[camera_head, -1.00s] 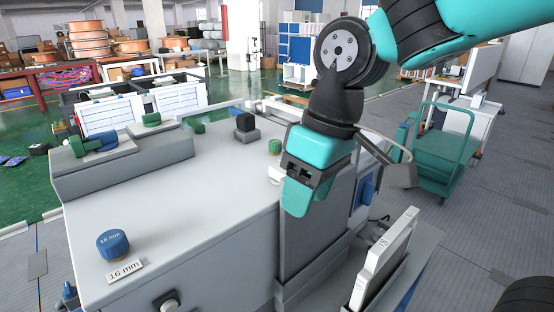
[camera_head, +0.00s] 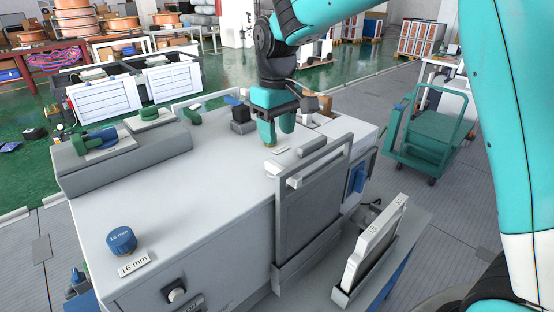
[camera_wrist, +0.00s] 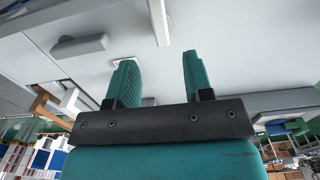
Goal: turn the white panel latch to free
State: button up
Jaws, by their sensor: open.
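My gripper (camera_head: 278,138) is open and empty, low near the back right of the grey bench top. In the wrist view its two teal fingers (camera_wrist: 160,62) stand apart with bare pale surface between them. A white panel (camera_head: 374,245) stands tilted in a grey holder at the lower right. A grey panel (camera_head: 312,200) with a frame handle stands upright against the bench's right side.
The bench top (camera_head: 190,205) is mostly clear. A blue 16 mm knob (camera_head: 121,241) stands at its front left, and a black block (camera_head: 242,121) is left of my gripper. A raised grey block (camera_head: 125,160) carries green parts. A green cart (camera_head: 432,135) stands at the right.

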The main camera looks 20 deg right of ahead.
aim_at(277, 165)
notch_tip(277, 165, down, 9)
jog(key=shift+f+p, duration=0.15)
jog(key=shift+p, duration=0.9)
grip_shut()
